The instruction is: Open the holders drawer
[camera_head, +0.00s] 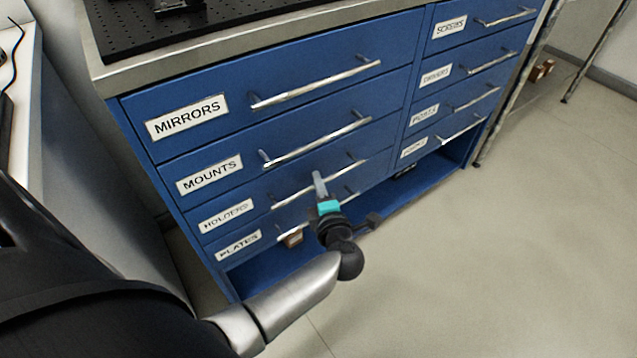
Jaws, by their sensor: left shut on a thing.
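The holders drawer (258,203) is the third one down in the left column of the blue cabinet, with a white HOLDERS label (226,214). Its front looks level with the drawers around it. Its silver bar handle (295,194) runs across the front. My left gripper (319,185) reaches up from below and is shut on this handle near its middle. The gripper and its wrist hide part of the handle and of the plates drawer below. My right gripper is not in view.
The mirrors drawer (240,98) and mounts drawer (235,153) are above, and the plates drawer (262,235) is below, all closed. Another column of drawers stands to the right. A black perforated board (240,15) lies on top. The floor (480,240) in front is clear.

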